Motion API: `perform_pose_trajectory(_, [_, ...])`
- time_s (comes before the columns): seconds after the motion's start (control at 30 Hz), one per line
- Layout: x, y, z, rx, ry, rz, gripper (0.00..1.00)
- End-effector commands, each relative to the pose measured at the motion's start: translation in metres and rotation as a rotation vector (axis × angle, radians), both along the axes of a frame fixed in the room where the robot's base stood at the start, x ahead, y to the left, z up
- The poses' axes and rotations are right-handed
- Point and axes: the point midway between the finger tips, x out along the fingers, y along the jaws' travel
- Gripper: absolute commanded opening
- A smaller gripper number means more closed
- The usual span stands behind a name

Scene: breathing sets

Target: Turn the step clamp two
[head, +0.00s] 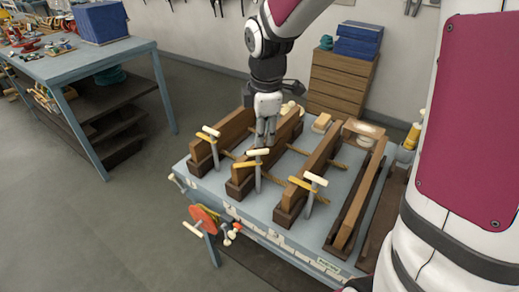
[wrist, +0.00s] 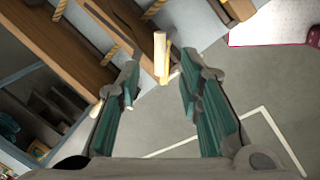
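Three clamps with T-shaped cream handles stand along the wooden blocks on the blue workbench (head: 243,207): a left handle (head: 211,131), a middle handle (head: 257,152) and a right handle (head: 315,179). I see no label marking which is clamp two. My gripper (head: 266,140) points down just behind the middle handle. In the wrist view, my gripper (wrist: 157,88) is open, its two green-padded fingers apart. A cream handle (wrist: 160,55) shows ahead, in the gap between the fingertips; I cannot tell whether they touch it.
A red wheel (head: 204,219) sticks out from the bench front. A wooden drawer cabinet (head: 340,82) with blue boxes (head: 358,40) stands behind. Another blue table (head: 77,60) is at the left, with clear floor (head: 120,215) between it and the bench.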

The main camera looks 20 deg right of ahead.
Motion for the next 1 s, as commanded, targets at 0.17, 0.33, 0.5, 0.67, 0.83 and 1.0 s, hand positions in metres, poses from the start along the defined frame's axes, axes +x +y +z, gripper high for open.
perform_pose_trajectory(0.17, [0.006, 0.000, -0.037, 0.000, 0.005, 0.002, 0.33])
perform_pose_trajectory(0.33, [0.012, -0.001, -0.065, 0.000, 0.003, 0.002, 0.33])
perform_pose_trajectory(0.5, [0.016, -0.002, -0.082, 0.000, 0.002, 0.001, 0.33])
perform_pose_trajectory(0.67, [0.017, -0.002, -0.088, 0.000, -0.001, 0.001, 0.33])
perform_pose_trajectory(0.83, [0.018, -0.002, -0.089, 0.000, -0.001, 0.001, 0.33])
perform_pose_trajectory(1.0, [0.018, -0.002, -0.088, 0.000, -0.001, 0.001, 0.13])
